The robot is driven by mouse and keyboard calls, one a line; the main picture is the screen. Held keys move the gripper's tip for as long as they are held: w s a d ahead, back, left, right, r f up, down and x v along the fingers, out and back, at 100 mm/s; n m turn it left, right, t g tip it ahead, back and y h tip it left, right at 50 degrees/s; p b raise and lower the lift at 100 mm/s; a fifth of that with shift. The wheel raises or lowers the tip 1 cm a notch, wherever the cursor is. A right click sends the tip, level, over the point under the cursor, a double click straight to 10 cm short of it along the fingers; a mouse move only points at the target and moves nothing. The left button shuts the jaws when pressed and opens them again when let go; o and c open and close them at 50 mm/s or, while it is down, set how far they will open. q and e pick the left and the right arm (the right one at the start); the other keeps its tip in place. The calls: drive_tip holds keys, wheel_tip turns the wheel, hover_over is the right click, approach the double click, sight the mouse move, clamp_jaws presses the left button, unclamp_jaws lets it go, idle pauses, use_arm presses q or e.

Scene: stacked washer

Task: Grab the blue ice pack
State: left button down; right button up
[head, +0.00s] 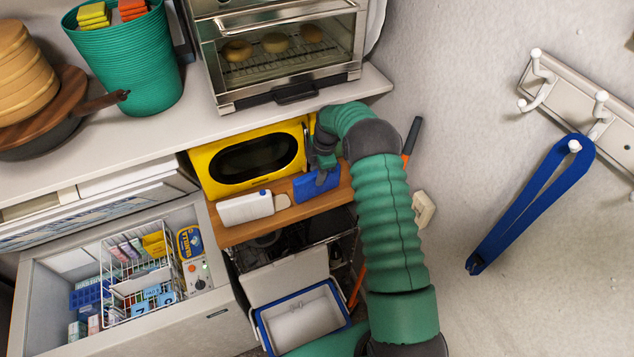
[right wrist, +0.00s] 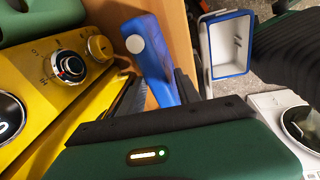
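The blue ice pack (head: 315,188) stands tilted at the front right of the wooden shelf, in front of the yellow microwave. It also shows in the right wrist view (right wrist: 152,58), with a round white spot on its upper part. My right gripper (head: 324,170) reaches down to the pack from above and partly covers it. In the right wrist view, the dark fingers (right wrist: 163,98) lie on either side of the pack's near end, with a narrow gap showing at the left finger. The gripper looks open around it. My left gripper is in neither view.
The yellow microwave (head: 248,160) is close behind the pack. A white case (head: 246,209) lies to the pack's left on the wooden shelf (head: 283,222). A blue-rimmed white cooler (head: 301,316) stands open below. An open freezer drawer (head: 50,290) is at lower left. The toaster oven (head: 277,50) stands above.

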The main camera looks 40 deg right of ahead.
drive_tip(key=shift+a+r, duration=0.1)
drive_tip(key=shift+a, duration=0.05)
drive_tip(key=shift+c, duration=1)
drive_tip(key=shift+a, duration=0.1)
drive_tip(key=c, duration=0.5)
drive_tip(key=shift+d+f, duration=0.2)
drive_tip(key=shift+d, duration=0.15)
clamp_jaws()
drive_tip(key=shift+s+a+f, duration=0.1)
drive_tip(key=shift+s, duration=0.05)
